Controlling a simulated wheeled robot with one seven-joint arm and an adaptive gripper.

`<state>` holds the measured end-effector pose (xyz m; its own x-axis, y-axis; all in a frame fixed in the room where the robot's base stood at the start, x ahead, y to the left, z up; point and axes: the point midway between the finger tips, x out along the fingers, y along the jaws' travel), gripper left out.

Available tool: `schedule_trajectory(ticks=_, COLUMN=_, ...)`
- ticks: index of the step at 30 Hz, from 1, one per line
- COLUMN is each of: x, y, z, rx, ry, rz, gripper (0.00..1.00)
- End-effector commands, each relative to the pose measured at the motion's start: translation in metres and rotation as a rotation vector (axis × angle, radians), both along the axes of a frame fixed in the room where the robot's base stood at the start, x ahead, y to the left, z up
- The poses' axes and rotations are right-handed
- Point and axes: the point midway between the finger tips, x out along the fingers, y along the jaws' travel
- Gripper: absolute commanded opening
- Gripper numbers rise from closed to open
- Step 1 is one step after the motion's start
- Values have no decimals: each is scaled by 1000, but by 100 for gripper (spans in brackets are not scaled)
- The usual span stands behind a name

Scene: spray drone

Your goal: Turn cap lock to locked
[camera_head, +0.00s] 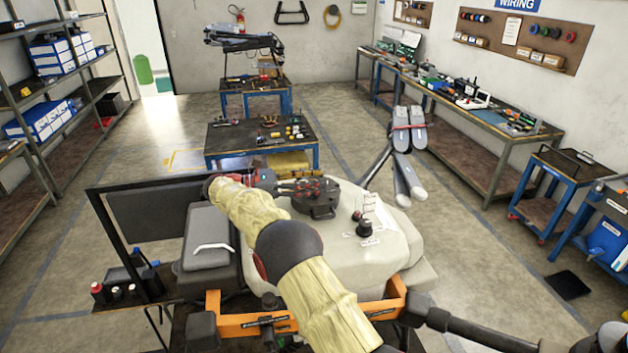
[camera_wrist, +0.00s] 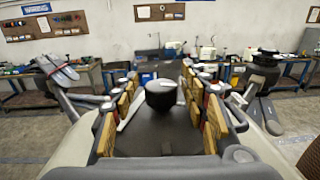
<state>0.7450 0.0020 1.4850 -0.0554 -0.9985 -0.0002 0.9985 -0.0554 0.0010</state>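The spray drone's pale tank (camera_head: 395,258) fills the middle of the head view. A round black lid (camera_head: 322,207) with a raised handle sits on its top. A black knob (camera_head: 364,229) stands to the right of the lid, with small white labels beside it, too small to read. In the wrist view the black knob (camera_wrist: 161,94) shows ahead between the fingers, with a light mark on top. My gripper (camera_wrist: 160,112) is open, its fingers spread on both sides. In the head view my gripper (camera_head: 300,188) is low over the lid, apart from the knob; contact with the lid is unclear.
Folded grey drone arms (camera_head: 404,150) stick out behind the tank. An orange frame (camera_head: 250,325) runs along the near side. A blue-framed tool table (camera_head: 262,137) stands beyond, and a workbench (camera_head: 470,115) lines the right wall.

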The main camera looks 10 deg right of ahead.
Motion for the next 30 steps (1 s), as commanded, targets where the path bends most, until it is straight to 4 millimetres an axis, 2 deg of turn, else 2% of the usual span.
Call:
schedule_trajectory(ticks=11, x=0, y=0, z=4, rx=0, ry=0, rz=0, gripper=47)
schedule_trajectory(ticks=14, x=0, y=0, z=15, rx=1, ry=-2, rz=0, gripper=47)
schedule_trajectory(ticks=24, x=0, y=0, z=76, rx=2, ry=-2, rz=0, gripper=47)
schedule_trajectory(ticks=30, x=1, y=0, z=96, rx=0, ry=1, rz=0, gripper=47)
